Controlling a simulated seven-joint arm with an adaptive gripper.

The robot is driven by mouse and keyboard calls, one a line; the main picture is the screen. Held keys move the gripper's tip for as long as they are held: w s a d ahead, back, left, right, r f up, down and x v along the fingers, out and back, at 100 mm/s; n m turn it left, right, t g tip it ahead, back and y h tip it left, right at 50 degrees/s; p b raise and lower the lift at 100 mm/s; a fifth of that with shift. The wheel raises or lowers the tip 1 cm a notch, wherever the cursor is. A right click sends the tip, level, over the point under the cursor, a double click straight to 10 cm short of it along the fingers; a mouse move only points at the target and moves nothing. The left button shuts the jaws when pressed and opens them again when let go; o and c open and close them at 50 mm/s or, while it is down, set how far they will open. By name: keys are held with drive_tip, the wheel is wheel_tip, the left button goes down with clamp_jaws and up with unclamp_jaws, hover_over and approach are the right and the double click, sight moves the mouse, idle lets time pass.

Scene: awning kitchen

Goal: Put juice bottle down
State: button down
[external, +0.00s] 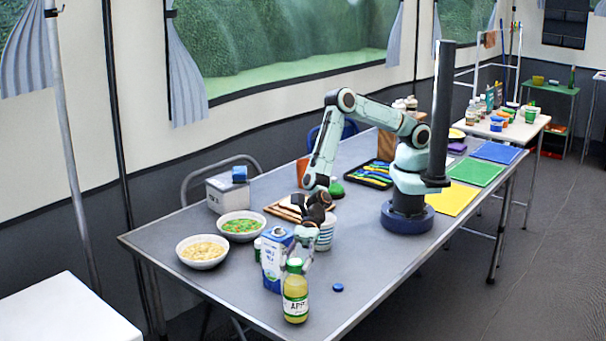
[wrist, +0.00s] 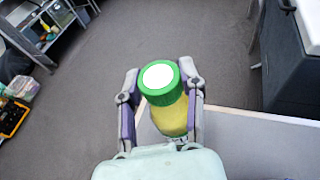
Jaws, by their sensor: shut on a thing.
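The juice bottle (external: 295,298) is yellow with a green cap and a pale label, upright near the front end of the grey table (external: 345,262). In the wrist view the bottle (wrist: 170,118) stands between the two fingers, its green cap with a white top facing the camera. My gripper (wrist: 162,108) is shut on the bottle. In the external view my gripper (external: 304,250) reaches down to the bottle from behind its cap. I cannot tell whether the bottle's base touches the table.
A blue and white carton (external: 275,262) stands close behind-left of the bottle. A blue cap (external: 338,287) lies to its right. Two bowls (external: 202,264) (external: 240,236) and a striped cup (external: 325,236) stand farther back. The tabletop right of the bottle is mostly clear.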

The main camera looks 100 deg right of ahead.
drive_tip(key=shift+f, duration=0.5)
drive_tip(key=c, duration=0.7)
unclamp_jaws()
drive_tip(key=shift+o, duration=0.2)
